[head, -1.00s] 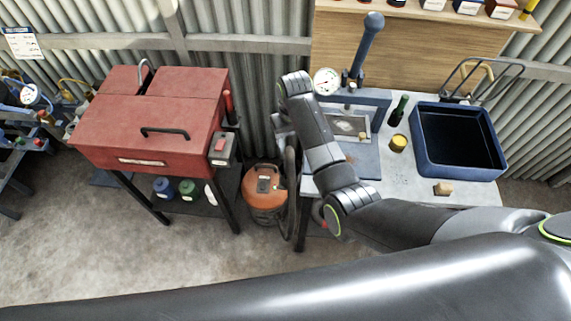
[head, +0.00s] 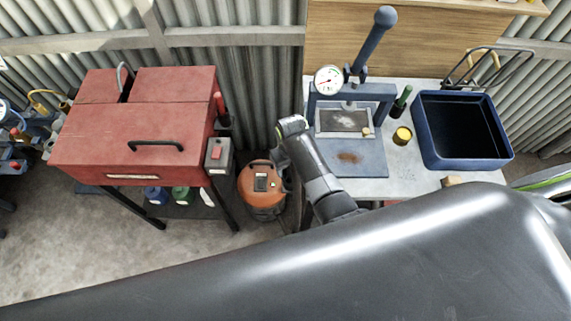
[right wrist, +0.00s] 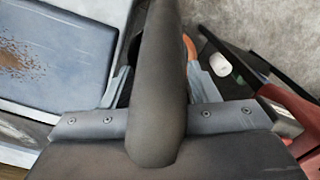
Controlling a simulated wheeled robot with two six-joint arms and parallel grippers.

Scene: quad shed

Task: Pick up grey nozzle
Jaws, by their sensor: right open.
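In the right wrist view a thick, dark grey tube, which looks like the grey nozzle (right wrist: 158,100), runs from the top edge to a rounded end low in the middle. My right gripper (right wrist: 157,78) is open, with one finger showing on each side of the tube. I cannot tell how deep the tube sits between them, or whether they touch it. In the head view my right wrist hangs between the orange vacuum (head: 262,188) and the bench, and its fingers are mostly hidden. I cannot make out the nozzle there. My left gripper is out of view.
The bench (head: 402,180) on the right bears a blue press (head: 360,160), a yellow-topped tin (head: 402,136) and a blue tray (head: 425,140). Floor shows at lower left.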

